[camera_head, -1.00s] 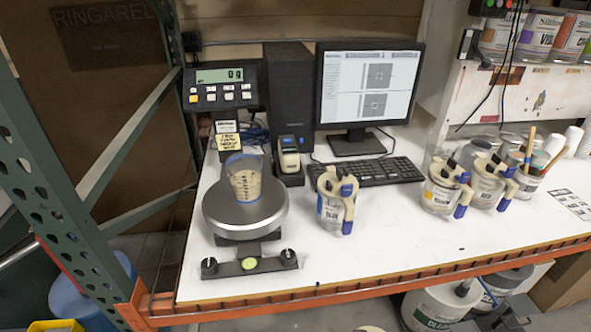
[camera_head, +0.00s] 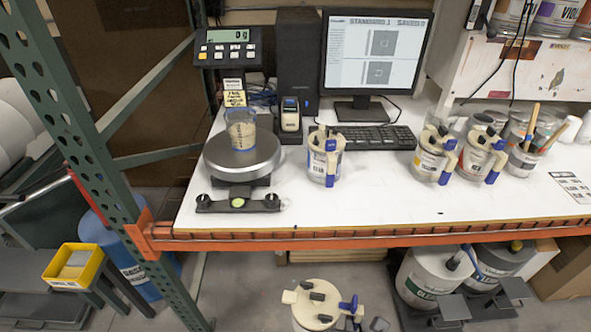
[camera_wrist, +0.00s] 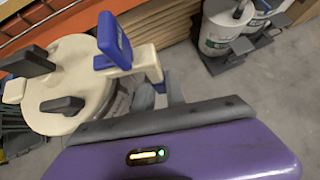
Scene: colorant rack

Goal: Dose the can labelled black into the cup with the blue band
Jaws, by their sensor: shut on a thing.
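The cup with the blue band (camera_head: 241,128) stands upright on the round plate of the scale (camera_head: 243,165) at the left of the bench and holds a pale beige material. A can with a cream lid and blue lever (camera_head: 318,303) is low in front of the bench, beyond its front edge. It also fills the left of the wrist view (camera_wrist: 75,90). My gripper (camera_wrist: 165,95) is shut on this can at its handle side. The can's label is out of sight, so I cannot read its colour name.
The scale display (camera_head: 227,36) reads 0 g. Other lidded cans stand on the bench: one (camera_head: 325,158) right of the scale, two (camera_head: 435,155) further right. An orange beam (camera_head: 400,241) edges the bench. Large white buckets (camera_head: 432,280) stand below.

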